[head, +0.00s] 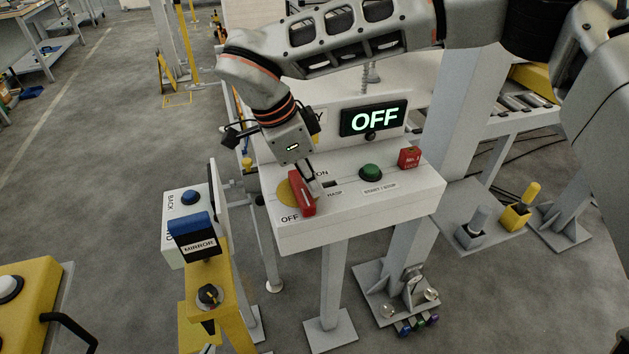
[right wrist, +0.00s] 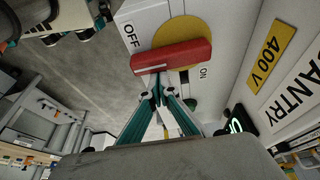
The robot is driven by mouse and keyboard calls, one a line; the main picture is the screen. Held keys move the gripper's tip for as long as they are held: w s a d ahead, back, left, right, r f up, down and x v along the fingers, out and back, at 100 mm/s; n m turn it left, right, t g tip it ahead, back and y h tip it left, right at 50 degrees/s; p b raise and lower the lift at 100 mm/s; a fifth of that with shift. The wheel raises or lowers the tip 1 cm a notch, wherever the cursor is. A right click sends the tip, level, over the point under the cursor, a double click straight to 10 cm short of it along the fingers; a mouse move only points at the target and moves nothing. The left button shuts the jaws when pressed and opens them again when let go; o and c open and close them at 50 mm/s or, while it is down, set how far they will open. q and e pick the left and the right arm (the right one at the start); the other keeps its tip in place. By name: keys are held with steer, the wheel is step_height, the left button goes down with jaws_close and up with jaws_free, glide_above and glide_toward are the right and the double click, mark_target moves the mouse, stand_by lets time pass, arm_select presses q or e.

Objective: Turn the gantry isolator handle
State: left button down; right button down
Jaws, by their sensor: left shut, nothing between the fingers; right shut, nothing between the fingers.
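The isolator handle (head: 300,190) is a red bar on a yellow disc (head: 284,194) on top of the white control box. Its end with a white line lies by the OFF label; ON is marked on another side. The handle (right wrist: 172,56) also shows in the right wrist view, across its yellow disc (right wrist: 185,31). My right gripper (head: 314,186) is shut and empty, beside the handle. In the right wrist view its fingertips (right wrist: 158,84) are at the handle's long side; I cannot tell whether they touch. My left gripper is not in view.
The display (head: 373,119) reads OFF. A green button (head: 371,173) and a red lock block (head: 409,158) sit right of the handle. A blue-topped mirror post (head: 194,236) stands front left. A grey column (head: 466,110) rises behind right. Open floor lies left.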

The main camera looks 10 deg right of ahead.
stand_by(0.4)
steer(key=v, duration=1.2)
